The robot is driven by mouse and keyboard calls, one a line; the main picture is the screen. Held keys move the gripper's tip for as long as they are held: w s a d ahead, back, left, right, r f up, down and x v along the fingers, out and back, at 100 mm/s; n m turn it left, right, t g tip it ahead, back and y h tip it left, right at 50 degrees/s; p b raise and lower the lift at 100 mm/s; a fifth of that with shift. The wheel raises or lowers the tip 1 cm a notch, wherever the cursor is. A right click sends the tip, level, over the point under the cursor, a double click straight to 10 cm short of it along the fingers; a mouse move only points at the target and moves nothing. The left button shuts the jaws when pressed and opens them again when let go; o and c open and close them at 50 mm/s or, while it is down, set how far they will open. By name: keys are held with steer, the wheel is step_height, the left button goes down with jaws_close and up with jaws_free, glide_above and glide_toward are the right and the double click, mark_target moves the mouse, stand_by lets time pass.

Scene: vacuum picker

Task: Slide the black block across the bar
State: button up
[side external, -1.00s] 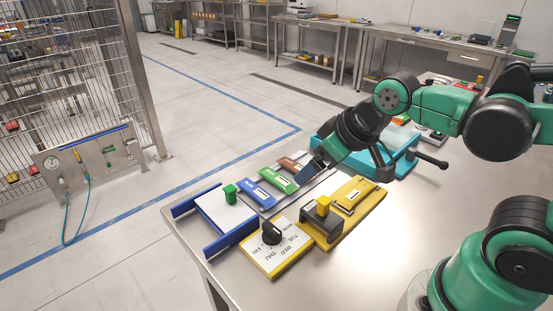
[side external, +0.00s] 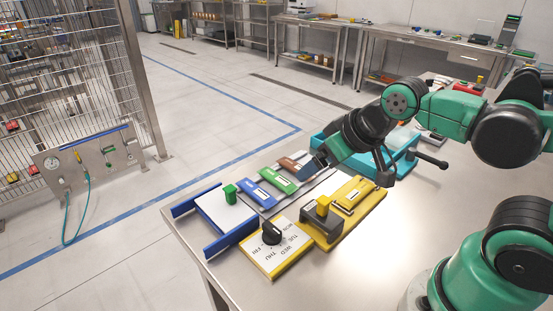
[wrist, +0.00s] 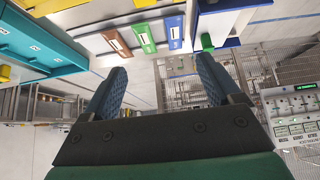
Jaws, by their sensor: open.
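A dark grey-black block (side external: 325,229) with a yellow top sits at the near end of a yellow base (side external: 370,205) on the bench in the side view. I take it for the black block. Which part is the bar is not clear. My gripper (side external: 315,165) is above the bench, behind the yellow base and close to the brown and green tags. In the wrist view my gripper (wrist: 160,74) has its two dark blue fingers wide apart with nothing between them. The block cannot be made out in the wrist view.
Blue (side external: 257,193), green (side external: 278,181) and brown tags lie on a grey rack. A white panel with blue rails (side external: 229,242) and a green knob stands left. A weekday dial (side external: 275,255) is in front. A teal box (side external: 405,165) is behind.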

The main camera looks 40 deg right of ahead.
mark_target(324, 202)
steer(key=c, duration=0.4)
steer(key=g, duration=0.1)
steer(key=f+g, duration=0.1)
steer(key=g, duration=0.1)
steer(key=shift+s+d+f+g, duration=0.1)
steer(key=shift+d+f+g, duration=0.1)
steer(key=shift+g, duration=0.1)
steer(key=shift+c, duration=0.2)
steer(key=f+g, duration=0.1)
steer(key=g, duration=0.2)
steer(key=shift+s+f+g, duration=0.3)
steer(key=shift+f, duration=2.8)
jaws_close()
